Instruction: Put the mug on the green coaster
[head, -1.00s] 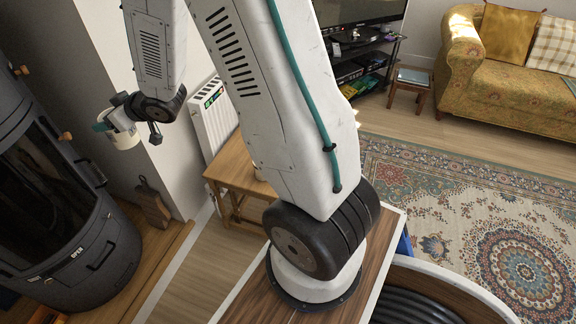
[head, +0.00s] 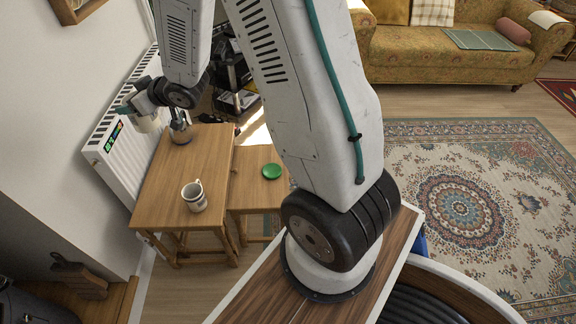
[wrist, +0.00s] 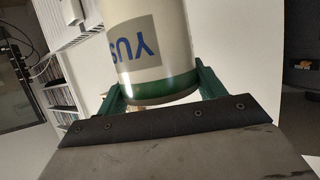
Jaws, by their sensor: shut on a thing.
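My gripper (head: 134,108) is shut on a cream-white mug (head: 148,122) and holds it in the air at the left, in front of the radiator. In the wrist view the mug (wrist: 150,45) sits between the green fingers, with dark lettering on a grey patch and a green band at its near end. The green coaster (head: 272,171) is a small round disc lying bare on the lower wooden table, to the right of and apart from my gripper.
The taller table (head: 165,185) also bears a brownish pot (head: 181,134) with things in it, near my gripper. The lower table (head: 252,194) adjoins it on the right, partly behind my arm. A white radiator (head: 125,155) lines the wall. A rug (head: 440,200) lies at right.

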